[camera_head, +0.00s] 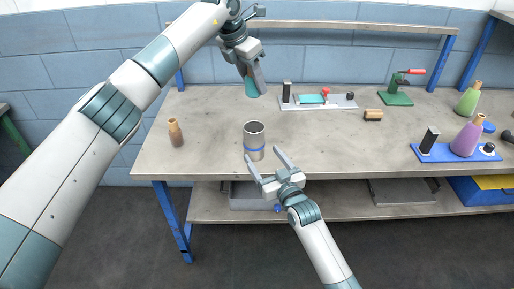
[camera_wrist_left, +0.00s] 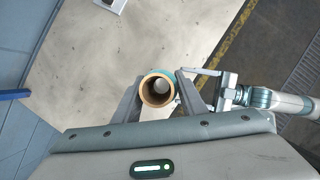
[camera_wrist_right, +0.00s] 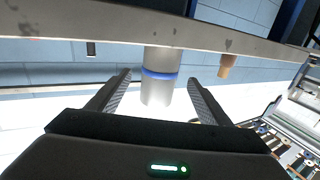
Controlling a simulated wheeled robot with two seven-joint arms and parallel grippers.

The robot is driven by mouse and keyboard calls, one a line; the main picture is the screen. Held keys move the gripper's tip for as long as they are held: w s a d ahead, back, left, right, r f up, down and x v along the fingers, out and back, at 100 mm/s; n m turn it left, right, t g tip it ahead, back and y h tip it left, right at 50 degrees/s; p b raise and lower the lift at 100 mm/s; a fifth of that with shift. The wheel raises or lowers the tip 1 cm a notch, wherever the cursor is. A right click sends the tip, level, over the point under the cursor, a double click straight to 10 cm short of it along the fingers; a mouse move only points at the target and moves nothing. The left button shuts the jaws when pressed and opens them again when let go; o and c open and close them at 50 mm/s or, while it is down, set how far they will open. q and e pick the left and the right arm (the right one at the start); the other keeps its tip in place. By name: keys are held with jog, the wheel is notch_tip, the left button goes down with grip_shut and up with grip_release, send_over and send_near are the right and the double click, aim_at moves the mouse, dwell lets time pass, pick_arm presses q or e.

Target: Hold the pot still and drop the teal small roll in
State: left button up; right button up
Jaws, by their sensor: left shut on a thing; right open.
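The pot (camera_head: 254,143), a grey cylinder with a blue band, stands upright near the table's front edge. It also shows between my right fingers in the right wrist view (camera_wrist_right: 158,91). My right gripper (camera_head: 264,154) is open in front of the pot; whether its fingers touch the pot cannot be told. My left gripper (camera_head: 253,74) is shut on the teal small roll (camera_head: 251,88) and holds it up above the table, higher in the picture than the pot. In the left wrist view the roll (camera_wrist_left: 157,88) shows its brown open end between the fingers.
A brown bottle (camera_head: 175,132) stands left of the pot. A white tray (camera_head: 318,103) with a teal piece, a green device (camera_head: 396,92) and a brush (camera_head: 373,115) lie at the back. The table between is clear.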

aim_at(258, 149)
jog(key=shift+x, duration=2.9)
jog(key=c, duration=1.3)
